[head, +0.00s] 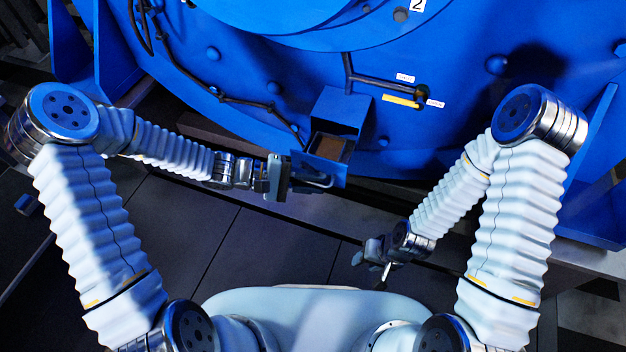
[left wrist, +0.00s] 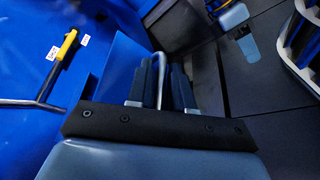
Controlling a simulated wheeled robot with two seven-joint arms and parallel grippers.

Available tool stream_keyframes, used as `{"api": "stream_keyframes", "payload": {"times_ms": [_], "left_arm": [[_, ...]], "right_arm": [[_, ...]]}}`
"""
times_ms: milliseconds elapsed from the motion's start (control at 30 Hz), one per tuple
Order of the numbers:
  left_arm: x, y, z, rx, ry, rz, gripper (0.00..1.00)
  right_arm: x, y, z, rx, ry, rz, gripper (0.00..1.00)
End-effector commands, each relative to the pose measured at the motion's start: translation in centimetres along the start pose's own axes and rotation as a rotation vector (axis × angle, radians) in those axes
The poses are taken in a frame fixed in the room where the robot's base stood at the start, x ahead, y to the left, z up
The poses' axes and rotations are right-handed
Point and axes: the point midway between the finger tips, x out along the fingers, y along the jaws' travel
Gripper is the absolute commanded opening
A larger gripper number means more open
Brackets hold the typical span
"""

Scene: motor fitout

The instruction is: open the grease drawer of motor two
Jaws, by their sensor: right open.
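Motor two is the big blue housing (head: 300,60) marked "2" at the top. Its grease drawer (head: 322,158) sits in a blue box (head: 342,112) low on the housing. The drawer is pulled out, and brown content shows inside. My left gripper (head: 312,184) is at the drawer front. In the left wrist view its two dark fingers (left wrist: 162,88) are close on either side of the silver drawer handle (left wrist: 161,70), and it looks shut on it. My right gripper (head: 372,258) is open and empty, low and right of the drawer, apart from the motor.
A dark pipe (head: 375,82) and a yellow bar (head: 401,101) with small white labels are right of the drawer box. Dark cables (head: 240,100) run along the housing to the left. A dark ledge runs under the motor. The dark tiled floor (head: 270,240) below is clear.

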Motion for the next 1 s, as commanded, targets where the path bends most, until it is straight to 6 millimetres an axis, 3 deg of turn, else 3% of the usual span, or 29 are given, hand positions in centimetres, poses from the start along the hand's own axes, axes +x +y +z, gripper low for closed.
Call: {"api": "stream_keyframes", "payload": {"times_ms": [267,367,700,1000], "left_arm": [[-0.7,0.1,0.0,0.0,0.002,0.0,0.21],[-2.2,0.1,0.0,0.002,0.004,0.001,0.21],[-10.4,0.1,-0.1,0.001,0.005,0.001,0.21],[-13.7,0.0,0.0,0.0,0.0,0.0,0.21]], "right_arm": [[-0.1,0.0,0.0,0.0,0.0,0.0,0.43],[-0.2,-0.1,0.0,0.0,0.0,0.0,0.43],[-0.6,-0.3,0.1,-0.002,-0.002,-0.002,0.43],[-0.7,-0.4,0.1,-0.003,-0.003,-0.003,0.43]]}}
